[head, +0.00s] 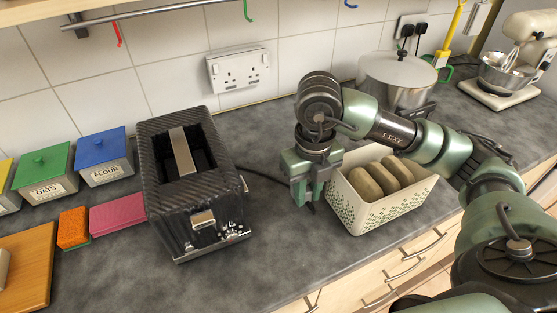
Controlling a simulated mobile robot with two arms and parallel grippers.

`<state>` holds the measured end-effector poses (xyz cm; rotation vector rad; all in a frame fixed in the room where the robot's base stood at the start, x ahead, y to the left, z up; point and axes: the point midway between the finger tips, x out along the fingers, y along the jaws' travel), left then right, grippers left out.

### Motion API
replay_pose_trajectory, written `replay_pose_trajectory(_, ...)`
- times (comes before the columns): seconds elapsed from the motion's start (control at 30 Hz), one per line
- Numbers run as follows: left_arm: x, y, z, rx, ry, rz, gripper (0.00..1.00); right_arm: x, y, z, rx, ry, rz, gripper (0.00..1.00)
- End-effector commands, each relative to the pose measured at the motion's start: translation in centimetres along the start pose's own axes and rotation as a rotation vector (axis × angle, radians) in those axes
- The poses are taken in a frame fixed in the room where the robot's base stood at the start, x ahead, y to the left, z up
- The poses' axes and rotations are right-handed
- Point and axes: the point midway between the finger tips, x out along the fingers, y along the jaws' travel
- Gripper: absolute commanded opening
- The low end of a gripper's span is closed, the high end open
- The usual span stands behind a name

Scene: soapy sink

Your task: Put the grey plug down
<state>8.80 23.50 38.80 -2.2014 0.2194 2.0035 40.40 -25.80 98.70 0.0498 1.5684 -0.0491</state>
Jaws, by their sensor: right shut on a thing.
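My right gripper (307,196) points down just above the worktop, between the toaster and the cream basket. It is shut on a small dark thing (311,208), which I take to be the grey plug; it is mostly hidden by the fingers. A dark cable (262,175) runs from behind the toaster (190,185) towards this gripper. I cannot tell whether the plug touches the worktop (285,240). My left gripper is not in view.
A cream basket (367,216) with bread-like loaves stands close right of the gripper. A white double socket (238,69) on the wall is empty. A steel pot (397,75) stands behind my arm. The worktop in front of the gripper is clear.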

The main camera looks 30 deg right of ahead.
Motion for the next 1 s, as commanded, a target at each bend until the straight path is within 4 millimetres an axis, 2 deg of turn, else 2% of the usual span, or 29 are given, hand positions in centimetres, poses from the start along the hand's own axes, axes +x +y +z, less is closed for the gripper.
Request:
replay_pose_trajectory(0.03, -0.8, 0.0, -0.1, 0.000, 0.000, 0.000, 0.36, -0.5, 0.1, 1.5, 0.003, 0.000, 0.004, 0.00)
replay_pose_trajectory(0.3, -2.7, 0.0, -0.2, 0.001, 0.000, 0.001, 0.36, -0.5, 0.2, 8.8, 0.000, 0.000, 0.002, 0.00)
replay_pose_trajectory(0.5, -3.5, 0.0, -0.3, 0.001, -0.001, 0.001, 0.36, -0.3, 0.2, 12.7, -0.002, 0.000, 0.001, 0.00)
replay_pose_trajectory(0.77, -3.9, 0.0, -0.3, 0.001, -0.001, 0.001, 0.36, -0.2, 0.2, 14.5, -0.003, -0.001, 0.001, 0.00)
replay_pose_trajectory(1.0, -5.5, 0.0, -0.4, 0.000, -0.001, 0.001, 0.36, 3.1, 0.1, 14.4, -0.004, 0.003, 0.000, 0.00)
